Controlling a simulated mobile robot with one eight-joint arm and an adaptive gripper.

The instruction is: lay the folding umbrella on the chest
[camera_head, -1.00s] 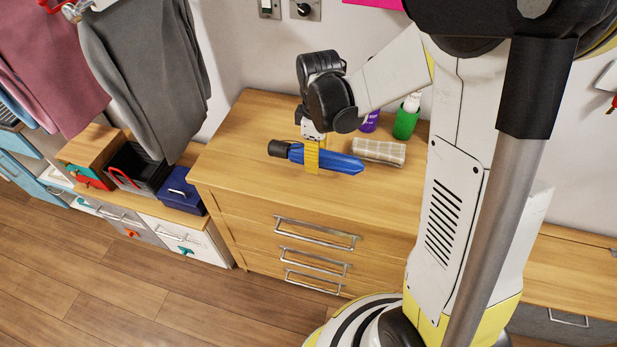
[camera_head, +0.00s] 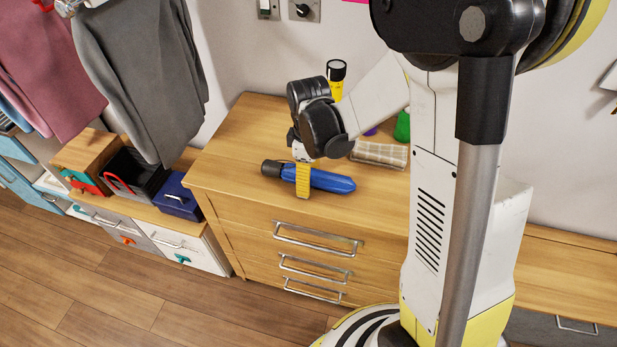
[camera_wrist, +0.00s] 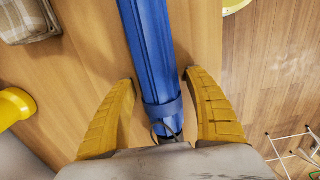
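The folding umbrella (camera_head: 328,181) is blue with a black handle and lies level over the front part of the wooden chest (camera_head: 225,154). My gripper (camera_head: 303,192) points down with its yellow fingers on either side of the umbrella near the handle end.
A folded plaid cloth (camera_head: 380,154), a yellow flashlight (camera_head: 336,80) and a green bottle (camera_head: 402,127) are at the back of the chest. The chest's left top is clear.

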